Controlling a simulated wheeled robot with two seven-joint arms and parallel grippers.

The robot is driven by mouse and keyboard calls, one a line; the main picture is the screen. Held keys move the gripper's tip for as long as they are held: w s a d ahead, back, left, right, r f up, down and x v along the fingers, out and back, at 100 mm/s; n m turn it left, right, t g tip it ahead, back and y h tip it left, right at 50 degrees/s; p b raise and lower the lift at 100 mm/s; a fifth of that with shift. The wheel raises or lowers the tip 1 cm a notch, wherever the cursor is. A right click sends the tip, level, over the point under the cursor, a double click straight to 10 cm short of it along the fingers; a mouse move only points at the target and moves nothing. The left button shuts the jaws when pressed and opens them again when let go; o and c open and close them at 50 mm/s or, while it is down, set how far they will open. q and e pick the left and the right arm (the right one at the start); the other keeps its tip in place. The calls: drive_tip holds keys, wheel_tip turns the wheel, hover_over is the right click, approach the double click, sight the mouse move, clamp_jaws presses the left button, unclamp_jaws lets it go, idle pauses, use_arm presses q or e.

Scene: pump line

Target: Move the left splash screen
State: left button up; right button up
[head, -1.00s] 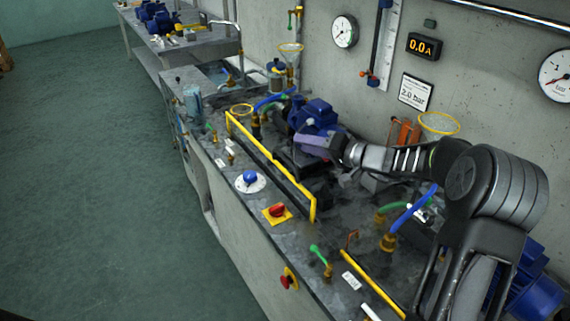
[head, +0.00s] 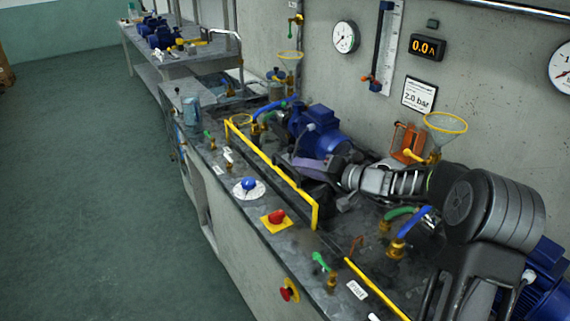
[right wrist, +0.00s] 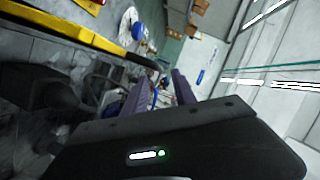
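The left splash screen (head: 268,159) stands upright along the front of the bench, a long panel with a yellow top edge and yellow end post. A yellow edge, likely its own, also crosses the upper left of the right wrist view (right wrist: 72,33). My right gripper (head: 298,165) is behind the screen, between it and the blue pump motor, apart from the yellow edge as far as I can tell. In the right wrist view its two purple fingers (right wrist: 160,90) are spread with nothing seen held between them. My left gripper is not in view.
The blue pump motor (head: 322,138) stands close behind my right gripper. A blue knob (head: 248,184) and a red switch on a yellow plate (head: 277,217) are in front of the screen. Another yellow-edged screen (head: 376,288) is at lower right. The floor at left is clear.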

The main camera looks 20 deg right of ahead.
sight(285, 162)
drive_tip(key=p+x, duration=0.1)
drive_tip(key=x, duration=0.6)
drive_tip(key=shift+w+a, duration=0.1)
drive_tip(key=shift+w, duration=0.05)
clamp_jaws()
idle(1.2)
